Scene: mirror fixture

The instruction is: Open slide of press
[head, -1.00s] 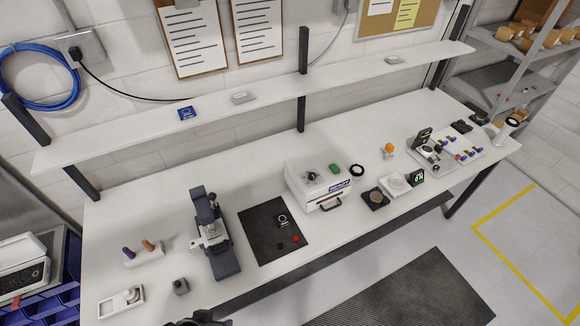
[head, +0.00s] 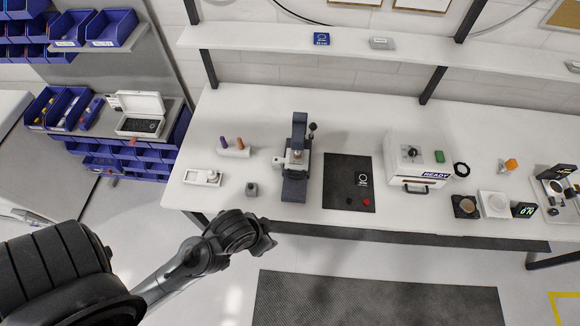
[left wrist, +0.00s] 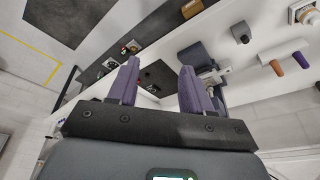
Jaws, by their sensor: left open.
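The press (head: 296,165) stands upright on the white bench in the head view, dark grey with a pale middle part and a dark knob on a lever at its right. I cannot make out clearly which part is its slide. My left gripper (head: 267,236) is in front of the bench's front edge, below and left of the press, apart from it. In the left wrist view my left gripper (left wrist: 160,68) has its two purple fingers apart with nothing held between them. The press (left wrist: 198,52) shows there behind the right finger, partly hidden. My right gripper is out of view.
A purple-and-orange peg holder (head: 234,152), a white tray (head: 204,177) and a small grey block (head: 252,189) sit left of the press. A black mat (head: 347,181) and a white box (head: 417,160) are to its right. A shelf (head: 270,38) runs above.

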